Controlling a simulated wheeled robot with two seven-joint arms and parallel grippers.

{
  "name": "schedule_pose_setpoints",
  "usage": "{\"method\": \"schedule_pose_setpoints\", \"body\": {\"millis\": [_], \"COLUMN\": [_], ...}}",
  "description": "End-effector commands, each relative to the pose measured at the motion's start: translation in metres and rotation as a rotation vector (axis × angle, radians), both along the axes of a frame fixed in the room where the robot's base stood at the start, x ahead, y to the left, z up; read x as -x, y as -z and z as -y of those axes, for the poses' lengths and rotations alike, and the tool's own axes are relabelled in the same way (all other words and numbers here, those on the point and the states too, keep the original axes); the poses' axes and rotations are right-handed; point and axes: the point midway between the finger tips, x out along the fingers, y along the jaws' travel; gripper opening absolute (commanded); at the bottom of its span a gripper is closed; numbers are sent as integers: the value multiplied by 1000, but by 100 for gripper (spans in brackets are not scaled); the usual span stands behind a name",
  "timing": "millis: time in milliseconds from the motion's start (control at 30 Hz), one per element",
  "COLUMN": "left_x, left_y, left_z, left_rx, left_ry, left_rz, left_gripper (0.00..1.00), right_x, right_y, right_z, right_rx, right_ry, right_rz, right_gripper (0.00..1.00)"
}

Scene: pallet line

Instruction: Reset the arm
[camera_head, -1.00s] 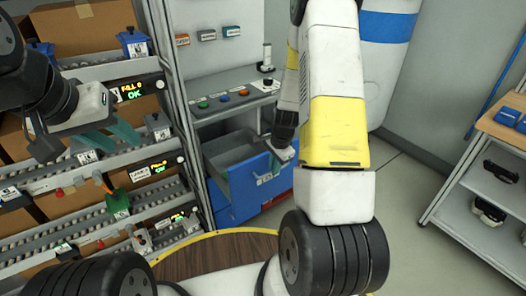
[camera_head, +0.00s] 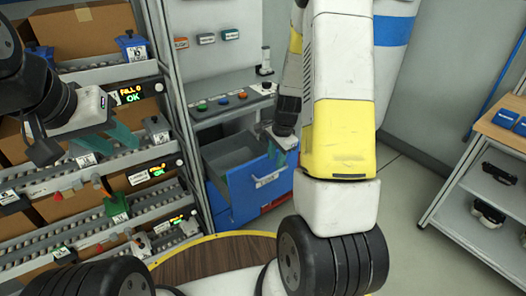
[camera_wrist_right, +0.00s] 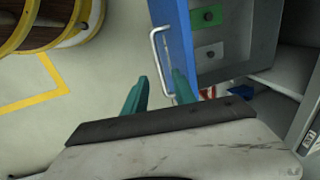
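My right gripper (camera_head: 278,158) is by the front of the pulled-out blue drawer (camera_head: 262,182) below the workbench. I cannot tell from this view how far the fingers are from the handle. My left gripper (camera_head: 98,146) hangs at the left before the roller racks, its teal fingers apart and empty.
Roller racks (camera_head: 85,180) with boxes and lit displays fill the left side. A workbench (camera_head: 215,95) with coloured buttons stands behind the drawer. A shelf unit (camera_head: 490,180) is at the right. Grey floor (camera_head: 405,225) is open between.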

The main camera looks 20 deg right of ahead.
Motion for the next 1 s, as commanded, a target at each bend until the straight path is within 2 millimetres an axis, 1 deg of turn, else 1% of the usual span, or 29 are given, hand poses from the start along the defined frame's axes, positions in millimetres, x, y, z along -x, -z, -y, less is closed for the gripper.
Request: {"method": "schedule_pose_setpoints", "body": {"millis": [33, 133, 467, 567, 667, 767, 800, 867, 900, 967, 1000], "left_x": [0, 0, 0, 0, 0, 0, 0, 0, 0, 0, 0], "left_y": [0, 0, 0, 0, 0, 0, 0, 0, 0, 0, 0], "left_z": [0, 0, 0, 0, 0, 0, 0, 0, 0, 0, 0], "left_rx": [0, 0, 0, 0, 0, 0, 0, 0, 0, 0, 0], "left_ry": [0, 0, 0, 0, 0, 0, 0, 0, 0, 0, 0], "left_rz": [0, 0, 0, 0, 0, 0, 0, 0, 0, 0, 0], "left_gripper": [36, 36, 36, 36, 36, 36, 36, 36, 36, 36, 36], "right_x": [1, 3, 3, 4, 6, 16, 23, 34, 42, 57, 67], "right_y": [-6, -13, -15, -24, -51, -93, -111, -138, -154, -177, -192], "right_z": [0, 1, 1, -2, -10, -23, -29, -38, -43, -51, -56], "right_rx": [1, 0, -1, -2, -3, 0, 4, 14, 23, 41, 55], "right_ry": [0, 1, 0, -20, -87, -208, -264, -355, -415, -504, -563], "right_rz": [1, 0, -1, 10, 44, 97, 123, 161, 185, 222, 246], "right_gripper": [33, 33, 33, 33, 33, 33, 33, 33, 33, 33, 33]}}
